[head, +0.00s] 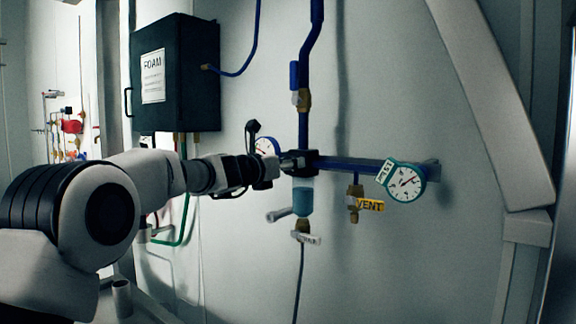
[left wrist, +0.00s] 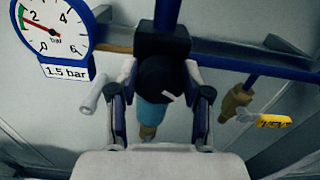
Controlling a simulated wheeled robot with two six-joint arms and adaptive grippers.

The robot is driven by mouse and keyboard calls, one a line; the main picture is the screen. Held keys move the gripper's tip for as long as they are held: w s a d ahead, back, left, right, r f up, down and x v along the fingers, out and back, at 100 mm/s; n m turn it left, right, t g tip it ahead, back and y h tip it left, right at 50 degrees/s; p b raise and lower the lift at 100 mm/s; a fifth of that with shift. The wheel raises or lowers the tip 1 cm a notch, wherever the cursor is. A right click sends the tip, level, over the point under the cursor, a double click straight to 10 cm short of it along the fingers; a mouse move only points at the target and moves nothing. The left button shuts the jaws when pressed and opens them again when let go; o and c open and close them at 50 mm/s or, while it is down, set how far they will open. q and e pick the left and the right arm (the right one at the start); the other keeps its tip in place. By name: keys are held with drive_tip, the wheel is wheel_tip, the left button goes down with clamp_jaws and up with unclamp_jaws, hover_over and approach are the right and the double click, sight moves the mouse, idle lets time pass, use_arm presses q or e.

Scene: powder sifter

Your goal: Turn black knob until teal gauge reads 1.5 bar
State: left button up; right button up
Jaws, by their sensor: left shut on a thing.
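The black knob (left wrist: 163,76) sits on the front of a black regulator body, above a teal-blue bowl (head: 303,197). My left gripper (head: 290,163) is shut on the knob, with one finger on either side of it in the left wrist view. In the head view the gripper and regulator body hide most of the knob. The teal-rimmed gauge (head: 406,183) is at the right end of the blue pipe. My right gripper is not in view.
A blue-rimmed gauge (left wrist: 52,27) with a "1.5 bar" label is left of the regulator. A brass valve with a yellow VENT tag (head: 370,205) hangs from the pipe. A black FOAM box (head: 183,75) is on the wall at left.

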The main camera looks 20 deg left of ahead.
use_arm(q)
drive_tip(key=o, duration=1.2)
drive_tip(key=shift+r, duration=0.1)
drive_tip(key=shift+c, duration=0.2)
drive_tip(key=v, duration=1.2)
drive_tip(key=shift+w, duration=0.1)
